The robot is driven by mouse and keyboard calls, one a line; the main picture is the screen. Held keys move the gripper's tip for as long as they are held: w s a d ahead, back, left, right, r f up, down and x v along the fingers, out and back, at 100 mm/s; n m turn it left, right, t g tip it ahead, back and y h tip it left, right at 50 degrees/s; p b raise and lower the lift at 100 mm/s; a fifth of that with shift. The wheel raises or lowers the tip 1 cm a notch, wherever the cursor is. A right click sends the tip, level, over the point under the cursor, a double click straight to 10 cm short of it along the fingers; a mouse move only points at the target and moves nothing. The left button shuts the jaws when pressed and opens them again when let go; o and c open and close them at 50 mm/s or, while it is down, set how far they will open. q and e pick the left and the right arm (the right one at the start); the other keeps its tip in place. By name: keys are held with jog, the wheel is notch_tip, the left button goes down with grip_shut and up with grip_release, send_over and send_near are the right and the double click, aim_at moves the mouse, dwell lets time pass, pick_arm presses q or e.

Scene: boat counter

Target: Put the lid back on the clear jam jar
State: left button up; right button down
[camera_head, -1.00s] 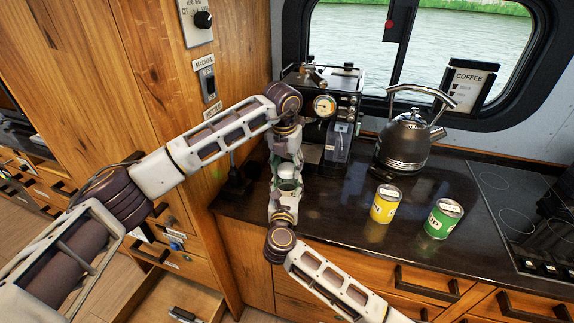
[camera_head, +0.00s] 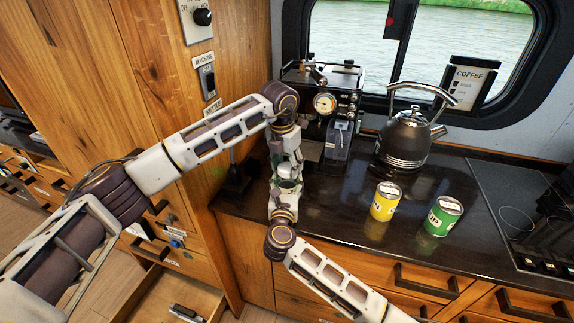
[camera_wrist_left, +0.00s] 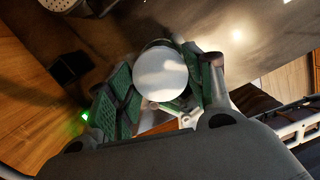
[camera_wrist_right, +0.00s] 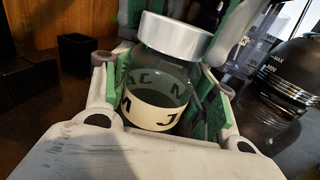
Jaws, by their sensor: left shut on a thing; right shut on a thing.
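The clear jam jar (camera_wrist_right: 158,88) has a pale label with dark letters and stands between the fingers of my right gripper (camera_head: 286,194), which is shut on it. The round white lid (camera_wrist_right: 176,36) sits at the jar's mouth in the right wrist view, roughly level. I cannot tell whether it is fully seated. My left gripper (camera_head: 285,158) is above the jar and shut on the lid, which shows as a white disc in the left wrist view (camera_wrist_left: 160,74). The lid hides most of the jar there. In the head view both grippers are stacked, one over the other.
A coffee machine (camera_head: 322,118) stands just behind the grippers and a dark kettle (camera_head: 404,140) to its right. A wooden cabinet wall (camera_head: 150,70) rises at left.

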pick_arm(q)
jog(key=m, duration=0.4)
jog(key=shift+m+g+h, duration=0.3)
jog(key=shift+m, duration=0.1)
jog(key=m, duration=0.3)
jog(key=shift+w+a+m, duration=0.1)
jog(key=shift+m, duration=0.2)
jog(key=m+g, duration=0.1)
jog(key=m, duration=0.7)
jog(key=shift+w+m+g, duration=0.1)
jog(key=shift+m+g, duration=0.2)
jog(key=m, duration=0.4)
jog(key=shift+m, duration=0.3)
jog(key=m, duration=0.3)
jog(key=shift+m+g+y, duration=0.3)
jog(key=shift+y, duration=0.1)
jog(key=m, duration=0.4)
jog(key=shift+y, duration=0.3)
jog(key=m, duration=0.3)
jog(key=shift+m+y, duration=0.3)
jog(key=shift+m, duration=0.1)
jog(key=o, duration=0.7)
